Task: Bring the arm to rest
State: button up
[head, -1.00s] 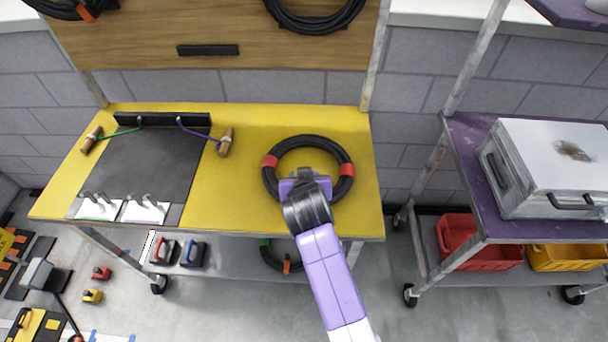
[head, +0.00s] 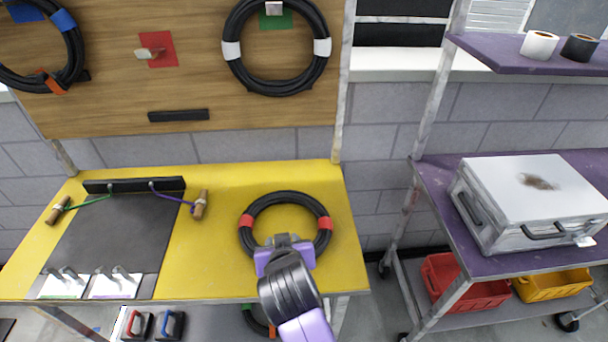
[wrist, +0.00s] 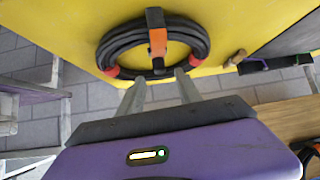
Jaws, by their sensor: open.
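My gripper (head: 285,243) is over the near side of a black cable coil (head: 286,196) with red bands, which lies on the yellow worktable (head: 215,260). In the wrist view my two fingers (wrist: 160,79) are apart, with their tips near the rim of the coil (wrist: 113,48). I see nothing held between them. A black and orange piece (wrist: 157,38) crosses the coil in the wrist view; I cannot tell whether it is fixed to it. My gripper hides part of the coil's near rim in the head view.
A dark mat (head: 112,232) with corded handles and metal clips covers the table's left part. A wooden board (head: 180,85) with hung coils stands behind. A purple cart (head: 445,185) with a silver case (head: 535,195) is on the right. Yellow tabletop around the coil is clear.

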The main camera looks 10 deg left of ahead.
notch_tip(320, 180, up, 7)
jog(key=n+t+y, duration=0.1)
jog(key=t+y, duration=0.2)
jog(key=s+d+m+t+h, duration=0.15)
jog(key=s+d+t, duration=0.35)
jog(key=s+d, duration=1.55)
jog(key=s+d+f+m+g+h+b, duration=0.1)
jog(key=s+d+m+h, duration=0.3)
jog(key=s+d, duration=0.9)
jog(key=s+g+h, duration=0.1)
jog(key=s, duration=0.3)
jog(key=shift+s+d+g+b, duration=0.2)
jog(key=shift+s+g+b, duration=0.05)
jog(key=shift+g+b, duration=0.05)
